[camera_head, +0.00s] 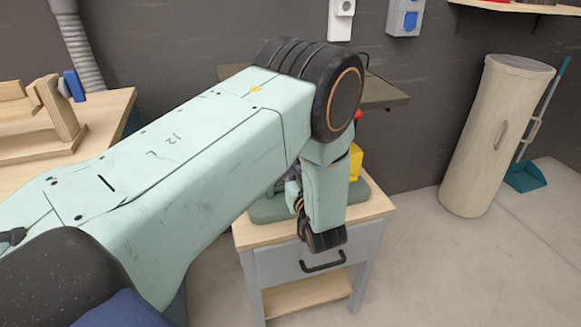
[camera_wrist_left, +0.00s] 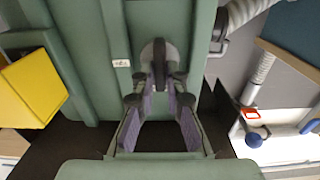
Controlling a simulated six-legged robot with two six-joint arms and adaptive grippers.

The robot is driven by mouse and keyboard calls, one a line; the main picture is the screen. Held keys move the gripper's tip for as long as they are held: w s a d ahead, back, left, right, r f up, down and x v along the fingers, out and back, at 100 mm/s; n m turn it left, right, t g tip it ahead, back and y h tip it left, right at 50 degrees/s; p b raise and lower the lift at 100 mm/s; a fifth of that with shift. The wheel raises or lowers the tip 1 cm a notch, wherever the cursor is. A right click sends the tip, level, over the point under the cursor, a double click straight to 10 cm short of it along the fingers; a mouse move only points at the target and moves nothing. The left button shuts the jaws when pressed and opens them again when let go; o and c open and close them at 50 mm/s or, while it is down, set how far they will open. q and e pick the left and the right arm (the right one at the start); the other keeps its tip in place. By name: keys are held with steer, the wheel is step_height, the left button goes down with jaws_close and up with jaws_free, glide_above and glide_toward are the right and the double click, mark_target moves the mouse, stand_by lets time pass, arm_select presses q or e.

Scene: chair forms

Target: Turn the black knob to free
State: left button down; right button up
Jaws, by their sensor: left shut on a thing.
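The black knob (camera_wrist_left: 158,52) shows in the left wrist view, at the upper middle, on the face of a green machine (camera_wrist_left: 85,60). My left gripper (camera_wrist_left: 158,82) has its two purple-padded fingers shut on the knob's near end. In the head view the machine's green base (camera_head: 268,209) shows on a small table, but my left arm covers most of the machine. The knob and my left fingertips are hidden there. My right gripper is in neither view.
The machine stands on a wooden-topped table with a grey drawer (camera_head: 300,264). A workbench with a wooden vise (camera_head: 58,110) is at the left. A beige bin (camera_head: 490,135) and a teal dustpan (camera_head: 528,176) stand by the wall at right. The floor at right is clear.

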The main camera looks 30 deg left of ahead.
arm_select(q)
steer(key=shift+m, duration=0.4)
steer(key=m+p, duration=0.1)
steer(key=m, duration=0.1)
steer(key=shift+m+p, duration=0.3)
steer(key=shift+m, duration=0.1)
steer(key=m, duration=0.2)
steer(key=m+p, duration=0.1)
steer(key=m, duration=0.1)
steer(key=shift+w+d+f+m, duration=0.1)
steer(key=shift+d+m, duration=0.05)
steer(key=shift+m, duration=0.15)
steer(key=shift+w+f+m+p, duration=0.1)
steer(key=shift+m+p, duration=0.1)
steer(key=shift+m, duration=1.45)
steer(key=shift+s+f+m+p, duration=0.1)
steer(key=shift+m+p, duration=0.15)
steer(key=shift+m, duration=1.35)
steer(key=shift+w+f+m+p, duration=0.1)
steer(key=shift+m+p, duration=0.1)
steer(key=shift+m, duration=1.45)
steer(key=c, duration=1.4)
jaws_free()
